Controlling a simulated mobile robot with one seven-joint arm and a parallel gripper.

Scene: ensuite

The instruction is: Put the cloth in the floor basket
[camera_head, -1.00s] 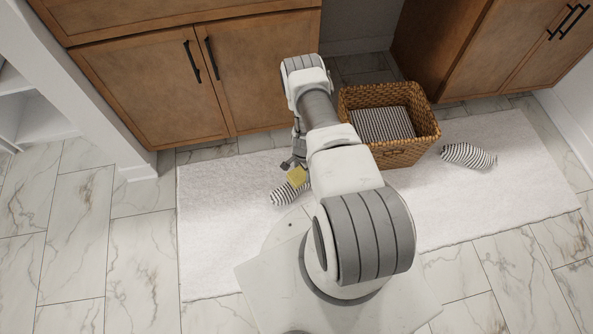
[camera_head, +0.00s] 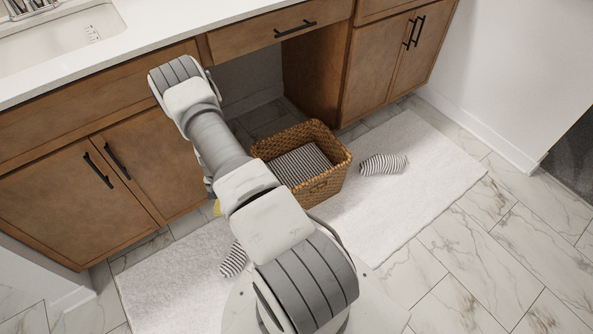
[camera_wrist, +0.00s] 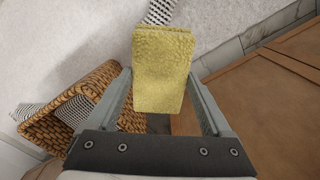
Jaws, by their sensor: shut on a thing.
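My gripper (camera_wrist: 160,82) is shut on a folded yellow cloth (camera_wrist: 163,70), which stands out between the fingers in the wrist view. In the head view only a small yellow bit of the cloth (camera_head: 217,208) shows beside my arm, and the gripper itself is hidden behind the arm. The brown woven floor basket (camera_head: 328,186) stands to the right of my forearm, with striped fabric inside it. The basket's woven side (camera_wrist: 42,130) shows at the left of the wrist view, apart from the gripper and cloth.
A white rug (camera_head: 408,190) lies under the basket, with a striped roll-like item (camera_head: 383,164) right of it and another (camera_head: 234,262) beside my arm. Wooden cabinets (camera_head: 155,175) and a sink counter (camera_head: 150,35) stand behind. Marble floor at right is clear.

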